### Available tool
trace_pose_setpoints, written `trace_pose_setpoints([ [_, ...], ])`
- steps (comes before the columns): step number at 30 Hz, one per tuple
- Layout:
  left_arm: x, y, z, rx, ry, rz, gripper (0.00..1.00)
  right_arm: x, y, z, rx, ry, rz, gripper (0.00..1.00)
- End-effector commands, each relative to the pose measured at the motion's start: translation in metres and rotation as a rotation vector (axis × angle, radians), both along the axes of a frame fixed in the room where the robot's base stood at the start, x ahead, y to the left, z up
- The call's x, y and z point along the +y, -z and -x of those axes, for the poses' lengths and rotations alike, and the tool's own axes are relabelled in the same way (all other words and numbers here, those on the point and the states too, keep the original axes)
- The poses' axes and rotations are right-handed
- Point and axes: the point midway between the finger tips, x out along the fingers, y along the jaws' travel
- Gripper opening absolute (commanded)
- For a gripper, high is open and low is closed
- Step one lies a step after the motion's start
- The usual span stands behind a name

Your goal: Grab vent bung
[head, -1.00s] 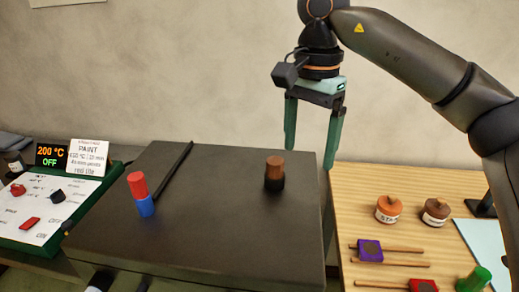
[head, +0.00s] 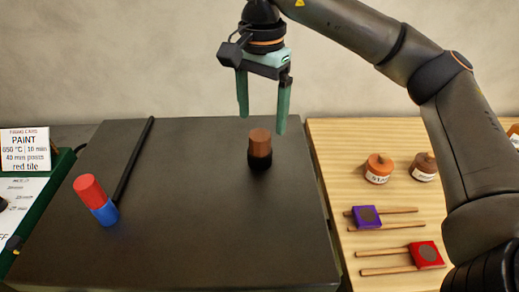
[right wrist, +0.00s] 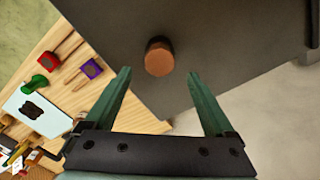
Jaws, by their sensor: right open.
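A short cylinder, brown on top and black below, most likely the vent bung (head: 260,147), stands upright on the dark flat top (head: 200,215) of a box-like unit. My right gripper (head: 262,122) is open and empty, fingers pointing down, seen just above and behind the bung in the head view. In the right wrist view the bung (right wrist: 159,57) shows between and slightly beyond the open fingertips (right wrist: 159,73), apart from them. A red and blue cylinder (head: 96,200) stands tilted in the picture at the left of the same top. My left gripper is not in view.
A black rod (head: 134,160) lies on the dark top left of the bung. A wooden table (head: 335,150) at right holds lidded jars (head: 378,168), a purple tile (head: 367,216) and a red tile (head: 426,254) on sticks.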

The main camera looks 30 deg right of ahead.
Motion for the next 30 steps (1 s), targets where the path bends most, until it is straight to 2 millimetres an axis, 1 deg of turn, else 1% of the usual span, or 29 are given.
trace_pose_setpoints([
  [5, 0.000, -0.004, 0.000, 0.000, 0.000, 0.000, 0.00, 0.001, 0.013, 0.002, 0.001, 0.000, 0.002, 0.89],
  [9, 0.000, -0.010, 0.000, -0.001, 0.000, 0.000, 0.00, 0.004, 0.034, 0.005, 0.004, -0.001, 0.002, 0.89],
  [13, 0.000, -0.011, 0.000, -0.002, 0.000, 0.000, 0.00, 0.004, 0.051, 0.004, 0.003, 0.000, 0.001, 0.89],
  [16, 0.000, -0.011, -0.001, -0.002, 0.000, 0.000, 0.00, 0.004, 0.055, 0.004, 0.000, 0.000, 0.000, 0.89],
  [22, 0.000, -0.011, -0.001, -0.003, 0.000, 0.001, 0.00, 0.004, 0.056, 0.004, 0.000, 0.000, 0.000, 0.89],
  [30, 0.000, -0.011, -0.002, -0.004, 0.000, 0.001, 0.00, 0.004, 0.055, 0.004, 0.000, 0.000, 0.000, 0.58],
])
